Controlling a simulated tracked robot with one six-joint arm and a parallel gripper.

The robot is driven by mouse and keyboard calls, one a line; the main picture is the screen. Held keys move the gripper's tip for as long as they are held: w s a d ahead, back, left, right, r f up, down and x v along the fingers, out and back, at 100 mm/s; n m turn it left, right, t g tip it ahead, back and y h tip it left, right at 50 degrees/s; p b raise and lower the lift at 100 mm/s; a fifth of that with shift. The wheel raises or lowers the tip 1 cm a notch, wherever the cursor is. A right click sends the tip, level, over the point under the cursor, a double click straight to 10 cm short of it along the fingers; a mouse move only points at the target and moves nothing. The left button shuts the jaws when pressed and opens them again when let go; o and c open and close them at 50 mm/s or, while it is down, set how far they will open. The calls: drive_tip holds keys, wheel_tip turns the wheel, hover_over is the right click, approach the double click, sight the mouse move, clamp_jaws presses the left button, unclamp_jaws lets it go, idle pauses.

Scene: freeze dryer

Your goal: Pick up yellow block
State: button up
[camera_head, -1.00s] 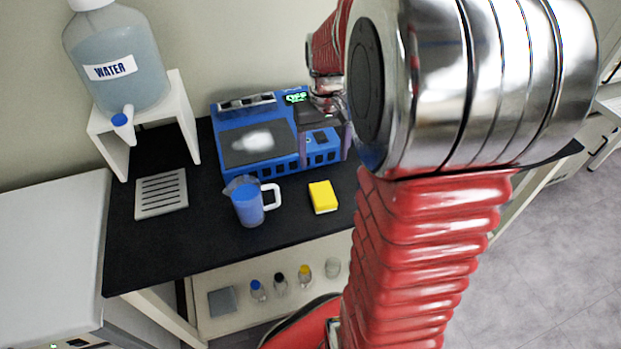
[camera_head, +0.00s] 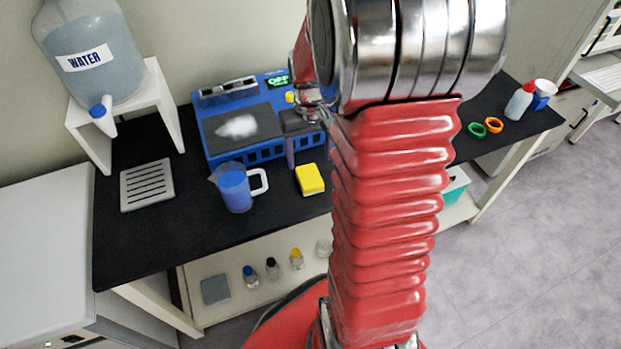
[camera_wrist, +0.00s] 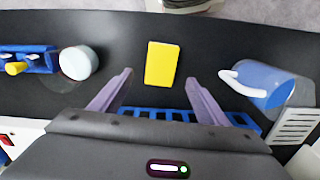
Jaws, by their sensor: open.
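The yellow block (camera_head: 310,179) lies on the black tabletop (camera_head: 200,232), right of the blue pitcher and in front of the blue machine. In the wrist view the yellow block (camera_wrist: 160,64) shows beyond my gripper's fingertips, roughly centred between them. My gripper (camera_wrist: 158,85) is open and empty, its two purple-grey fingers wide apart. In the head view my gripper (camera_head: 305,145) is partly hidden by my arm, near the machine's right front. The block is apart from the fingers.
The blue pitcher (camera_head: 237,188) with a white handle stands left of the block. The blue freeze dryer (camera_head: 268,151) is behind. In the wrist view a white round container (camera_wrist: 78,63) is at left. Orange (camera_head: 494,125) and green rings lie at the right end of the table.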

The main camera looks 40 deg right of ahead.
sight(309, 175)
drive_tip(key=shift+f, duration=0.9)
drive_tip(key=shift+a+f, duration=0.1)
drive_tip(key=shift+f, duration=2.5)
drive_tip(key=c, duration=1.2)
drive_tip(key=shift+r, duration=0.1)
wheel_tip(309, 175, up, 10)
drive_tip(key=shift+f, duration=0.1)
